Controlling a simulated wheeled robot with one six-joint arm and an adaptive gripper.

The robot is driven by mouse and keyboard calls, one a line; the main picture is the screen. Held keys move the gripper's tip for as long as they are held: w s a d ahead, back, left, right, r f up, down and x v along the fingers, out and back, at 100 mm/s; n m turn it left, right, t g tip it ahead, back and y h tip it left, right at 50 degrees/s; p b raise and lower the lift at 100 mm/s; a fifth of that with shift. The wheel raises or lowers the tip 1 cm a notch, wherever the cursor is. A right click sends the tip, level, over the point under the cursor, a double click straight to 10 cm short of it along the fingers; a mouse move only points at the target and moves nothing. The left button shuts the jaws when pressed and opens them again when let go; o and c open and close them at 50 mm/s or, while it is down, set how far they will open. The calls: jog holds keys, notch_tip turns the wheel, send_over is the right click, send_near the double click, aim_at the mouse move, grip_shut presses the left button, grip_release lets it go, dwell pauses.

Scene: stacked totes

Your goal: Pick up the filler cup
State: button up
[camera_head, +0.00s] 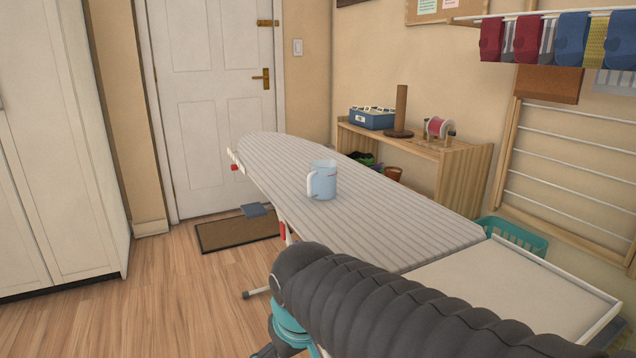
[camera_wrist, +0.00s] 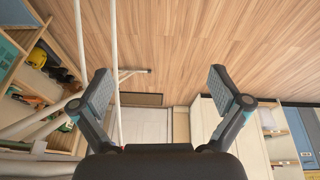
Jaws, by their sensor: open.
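The filler cup, a pale blue cup with a handle on its left side (camera_head: 323,182), stands upright on the striped ironing board (camera_head: 400,222) in the head view. My gripper (camera_wrist: 160,88) is open in the wrist view, its two fingers wide apart with nothing between them. In the head view my dark arm fills the lower front, and the gripper's fingers are not clearly seen there. The arm is nearer to the camera than the cup and apart from it. The cup does not show in the wrist view.
A white tray-like end (camera_head: 510,285) adjoins the board at the right. A low wooden shelf (camera_head: 465,185) with a blue box (camera_head: 372,119) and a spool (camera_head: 438,127) stands behind. A teal basket (camera_head: 520,238) is beyond the board. Wooden floor (camera_head: 180,300) is open at the left.

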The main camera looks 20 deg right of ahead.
jog(key=w+d+r+n+h, duration=0.1)
jog(key=w+r+n+h, duration=0.2)
jog(key=w, duration=0.7)
jog(key=w+d+r+n+h, duration=0.2)
jog(key=w+r+n, duration=0.3)
jog(key=w, duration=0.6)
jog(key=w+d+r+n+h+b, duration=0.1)
jog(key=w+r+n+h, duration=0.3)
jog(key=w, duration=0.6)
jog(key=shift+w+d+r+n+h, duration=0.15)
jog(key=shift+r+n+h, duration=0.1)
jog(key=shift+n, duration=0.25)
jog(key=shift+w+d+r+n+h, duration=0.1)
jog(key=shift+r+n+h, duration=0.1)
jog(key=shift+n, duration=0.3)
jog(key=n+g+h, duration=0.1)
jog(key=n+h, duration=0.2)
jog(key=n, duration=0.2)
send_near(313, 170)
jog(key=x, duration=0.3)
jog(key=b+x, duration=0.1)
jog(key=x, duration=0.3)
jog(key=shift+d+r, duration=0.1)
jog(key=shift+d, duration=0.25)
jog(key=shift+f+x, duration=0.1)
jog(key=shift+x, duration=1.25)
jog(key=shift+f+x, duration=0.15)
jog(key=shift+x, duration=1.2)
jog(key=shift+a, duration=0.2)
jog(key=c, duration=1.5)
